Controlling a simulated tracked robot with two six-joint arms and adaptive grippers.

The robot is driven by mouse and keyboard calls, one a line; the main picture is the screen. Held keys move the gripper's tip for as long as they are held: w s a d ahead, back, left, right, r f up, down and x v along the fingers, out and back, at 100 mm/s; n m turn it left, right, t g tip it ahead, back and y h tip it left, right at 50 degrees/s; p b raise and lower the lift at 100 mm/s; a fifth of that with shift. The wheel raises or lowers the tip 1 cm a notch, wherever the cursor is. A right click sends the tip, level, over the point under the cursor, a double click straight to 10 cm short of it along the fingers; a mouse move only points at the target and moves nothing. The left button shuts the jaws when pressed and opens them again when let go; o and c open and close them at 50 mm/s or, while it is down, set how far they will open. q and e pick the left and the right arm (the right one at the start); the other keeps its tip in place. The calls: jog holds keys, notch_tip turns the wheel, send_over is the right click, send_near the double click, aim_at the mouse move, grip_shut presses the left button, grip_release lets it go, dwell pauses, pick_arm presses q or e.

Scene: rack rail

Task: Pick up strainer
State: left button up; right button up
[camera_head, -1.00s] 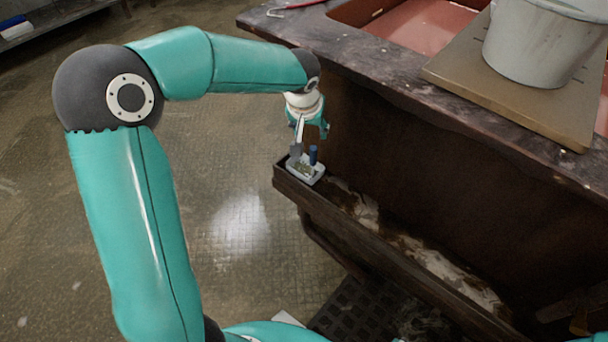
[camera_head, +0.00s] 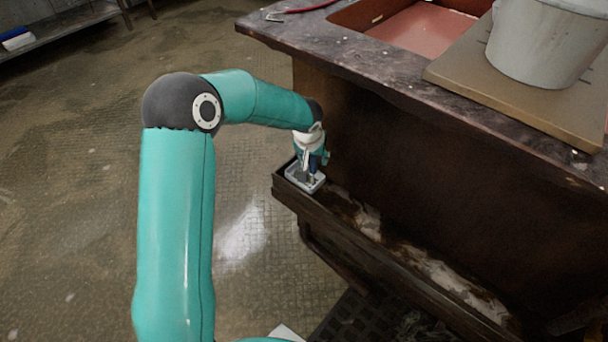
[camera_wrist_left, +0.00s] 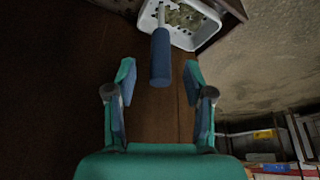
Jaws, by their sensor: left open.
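The strainer is a small white basket with holes and a blue upright handle. My left gripper (camera_wrist_left: 159,80) is open, with one finger on each side of the handle's end and a gap on both sides. In the head view my left gripper (camera_head: 312,166) is just above the basket and partly hides the handle. My right gripper is out of view.
The dark trough (camera_head: 390,272) runs along the workbench front (camera_head: 430,170). The bench top holds a board (camera_head: 465,80) with a grey bucket (camera_head: 545,45), beside a red-brown basin (camera_head: 420,25). Open floor (camera_head: 80,200) lies to the left.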

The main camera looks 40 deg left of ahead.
pick_arm(q)
jog(key=x, duration=0.2)
jog(key=shift+w+f, duration=0.15)
jog(key=shift+f, duration=0.2)
grip_shut()
jog(key=shift+r, duration=0.1)
jog(key=shift+a+r, duration=0.1)
jog(key=shift+r, duration=0.25)
notch_tip(320, 180, up, 6)
jog(key=shift+r+p, duration=0.15)
jog(key=shift+p, duration=0.85)
jog(key=s+r, duration=0.1)
jog(key=s, duration=0.9)
jog(key=s+a+r, duration=0.1)
jog(key=s+r, duration=0.1)
jog(key=s, duration=0.8)
jog(key=shift+a, duration=0.25)
